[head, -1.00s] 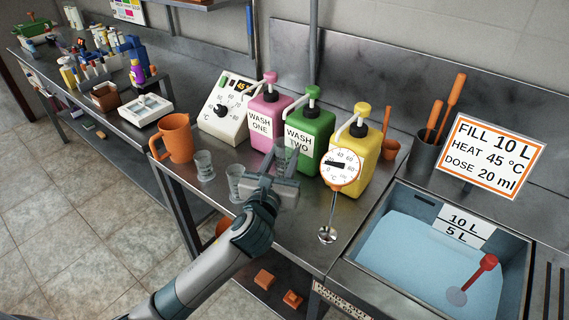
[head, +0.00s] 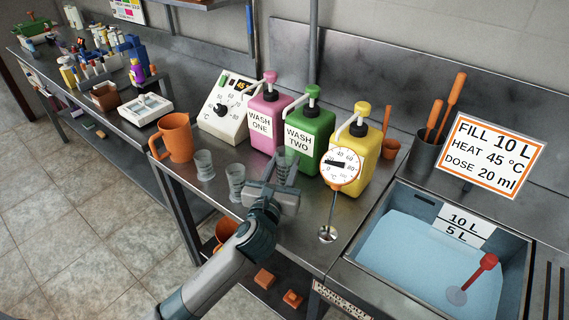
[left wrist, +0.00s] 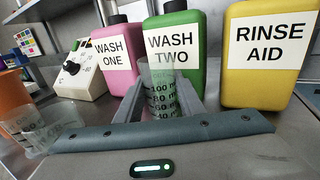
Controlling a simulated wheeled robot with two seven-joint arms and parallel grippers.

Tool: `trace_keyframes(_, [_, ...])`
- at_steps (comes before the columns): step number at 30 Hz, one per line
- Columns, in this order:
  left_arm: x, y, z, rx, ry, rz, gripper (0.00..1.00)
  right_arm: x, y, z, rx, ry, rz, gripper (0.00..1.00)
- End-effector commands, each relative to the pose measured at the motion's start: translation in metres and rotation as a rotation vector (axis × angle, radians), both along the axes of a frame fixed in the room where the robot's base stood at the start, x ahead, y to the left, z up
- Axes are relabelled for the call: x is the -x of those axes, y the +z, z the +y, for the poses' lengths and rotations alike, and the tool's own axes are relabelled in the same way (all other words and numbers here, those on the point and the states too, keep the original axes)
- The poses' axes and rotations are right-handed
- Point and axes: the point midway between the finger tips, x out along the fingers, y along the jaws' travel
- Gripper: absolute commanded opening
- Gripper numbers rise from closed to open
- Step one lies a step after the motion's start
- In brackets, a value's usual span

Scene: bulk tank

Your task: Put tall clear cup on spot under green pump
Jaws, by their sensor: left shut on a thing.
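The tall clear cup (left wrist: 160,88) has dark volume marks and stands upright between the fingers of my left gripper (left wrist: 167,104), which is shut on it. In the head view the cup (head: 287,159) shows just in front of the green pump bottle (head: 311,138), labelled WASH TWO, near its spout. My left gripper (head: 278,184) hides the cup's lower part and the spot below. I cannot tell whether the cup touches the bench. My right gripper is not in view.
Two other clear cups (head: 204,165) (head: 236,183) stand to the left, near an orange jug (head: 175,138). The pink (head: 268,122) and yellow (head: 356,150) pump bottles flank the green one.

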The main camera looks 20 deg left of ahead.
Motion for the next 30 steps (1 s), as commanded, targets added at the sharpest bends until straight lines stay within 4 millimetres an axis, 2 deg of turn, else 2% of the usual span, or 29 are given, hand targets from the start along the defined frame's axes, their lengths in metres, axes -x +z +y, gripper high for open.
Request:
trace_keyframes(1, [0.0,-0.002,0.0,-0.001,0.0,0.001,0.1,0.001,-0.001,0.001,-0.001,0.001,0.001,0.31])
trace_keyframes(2, [0.0,-0.002,0.0,-0.001,0.0,0.0,0.4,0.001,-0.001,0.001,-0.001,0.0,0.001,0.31])
trace_keyframes(3, [0.0,-0.001,0.0,-0.001,0.0,0.0,0.49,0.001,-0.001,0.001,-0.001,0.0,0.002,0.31])
trace_keyframes(4, [0.0,-0.001,0.0,-0.001,0.0,0.0,0.54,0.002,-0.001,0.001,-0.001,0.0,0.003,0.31])
trace_keyframes(17, [0.001,0.002,0.0,0.001,0.0,0.001,0.54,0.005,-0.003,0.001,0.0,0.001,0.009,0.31])
trace_keyframes(23, [0.021,0.001,-0.001,-0.001,-0.001,0.0,0.54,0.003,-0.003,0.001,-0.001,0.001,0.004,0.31])
trace_keyframes(30, [0.062,0.0,-0.003,0.0,-0.001,0.002,0.54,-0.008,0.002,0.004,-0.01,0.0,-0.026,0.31])
